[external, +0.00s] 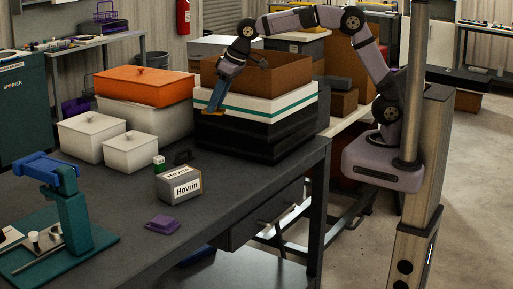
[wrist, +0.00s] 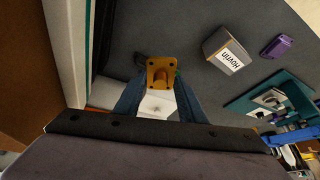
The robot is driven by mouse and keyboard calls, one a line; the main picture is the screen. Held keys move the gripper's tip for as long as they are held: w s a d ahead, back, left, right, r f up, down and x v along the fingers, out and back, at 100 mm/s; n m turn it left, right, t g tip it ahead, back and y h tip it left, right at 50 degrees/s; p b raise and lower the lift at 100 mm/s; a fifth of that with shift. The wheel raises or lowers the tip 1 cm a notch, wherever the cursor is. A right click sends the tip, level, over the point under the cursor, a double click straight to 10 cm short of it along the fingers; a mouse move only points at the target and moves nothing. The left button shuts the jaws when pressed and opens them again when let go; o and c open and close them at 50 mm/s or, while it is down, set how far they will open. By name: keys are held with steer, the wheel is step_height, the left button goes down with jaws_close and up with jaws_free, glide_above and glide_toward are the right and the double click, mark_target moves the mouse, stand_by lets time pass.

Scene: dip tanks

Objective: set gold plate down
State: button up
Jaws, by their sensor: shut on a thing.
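The gold plate (wrist: 160,68) is a small, square, gold-coloured piece with holes near its corners and a raised part. My gripper (wrist: 160,92) has its blue fingers closed on it. In the external view, only a thin gold edge of the plate (external: 212,112) shows below the fingertips of my gripper (external: 216,104). The plate appears to be held in the air above the dark bench, beside the left corner of the stacked boxes. In the wrist view, the bench top lies below and beyond the plate.
A black stack with a white, teal-striped layer (external: 262,108) carries an open brown box (external: 285,72). An orange lidded box (external: 145,86) and white lidded boxes (external: 92,134) stand left. A Hovrin box (external: 179,186), purple block (external: 162,224) and teal fixture (external: 75,215) sit nearer.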

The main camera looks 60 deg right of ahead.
steer(key=shift+f+p, duration=1.05)
steer(key=shift+f, duration=8.85)
steer(key=shift+f, duration=0.1)
steer(key=shift+f, duration=0.15)
steer(key=o, duration=1.4)
